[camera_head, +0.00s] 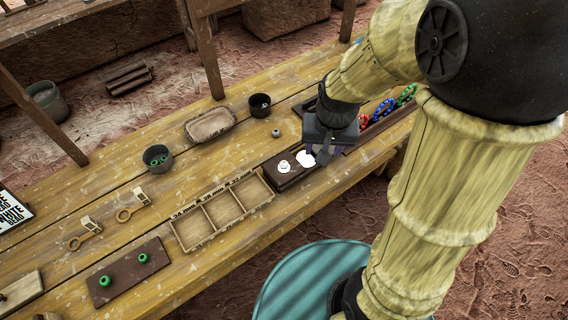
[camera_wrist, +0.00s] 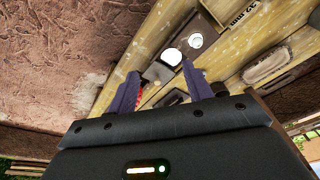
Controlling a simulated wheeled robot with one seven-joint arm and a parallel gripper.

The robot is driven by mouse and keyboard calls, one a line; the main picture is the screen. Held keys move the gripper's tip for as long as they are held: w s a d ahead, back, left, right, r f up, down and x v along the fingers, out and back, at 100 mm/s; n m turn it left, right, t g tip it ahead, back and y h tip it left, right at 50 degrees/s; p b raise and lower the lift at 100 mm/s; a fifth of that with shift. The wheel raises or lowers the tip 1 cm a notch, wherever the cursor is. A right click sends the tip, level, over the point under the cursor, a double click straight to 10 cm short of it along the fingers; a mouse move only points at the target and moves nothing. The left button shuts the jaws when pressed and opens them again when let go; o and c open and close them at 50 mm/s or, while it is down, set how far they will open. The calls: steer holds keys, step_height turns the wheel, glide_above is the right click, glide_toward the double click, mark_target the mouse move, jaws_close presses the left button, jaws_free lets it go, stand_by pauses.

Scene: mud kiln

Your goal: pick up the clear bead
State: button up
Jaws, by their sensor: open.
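A dark board (camera_head: 286,181) on the wooden table carries two bright white round spots. The left spot (camera_head: 284,167) seems to have a small pale round thing on it, which may be the clear bead; it is too small to be sure. The right spot (camera_head: 305,158) looks plain and lies close beside my gripper (camera_head: 322,155). The plain spot (camera_wrist: 171,57) shows just beyond the fingertips, and the other spot (camera_wrist: 196,40) lies farther off, up and right.
A three-compartment wooden tray (camera_head: 222,211) stands left of the board. A small grey bead-like thing (camera_head: 276,133), a dark cup (camera_head: 260,105) and a shallow dish (camera_head: 209,124) are behind. Coloured bead strings (camera_head: 385,110) lie right of my gripper. A cup with green beads (camera_head: 157,158) stands left.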

steer(key=w+a+m, duration=0.1)
steer(key=w+a, duration=0.4)
steer(key=a, duration=0.5)
steer(key=shift+h, duration=0.3)
glide_above(284, 163)
steer(key=s, duration=0.1)
steer(key=f, duration=1.2)
steer(key=shift+a, duration=0.4)
steer(key=f, duration=0.2)
steer(key=w+f, duration=0.1)
steer(key=f, duration=0.1)
steer(key=shift+d+f, duration=0.1)
steer(key=shift+d, duration=0.3)
steer(key=shift+f, duration=0.45)
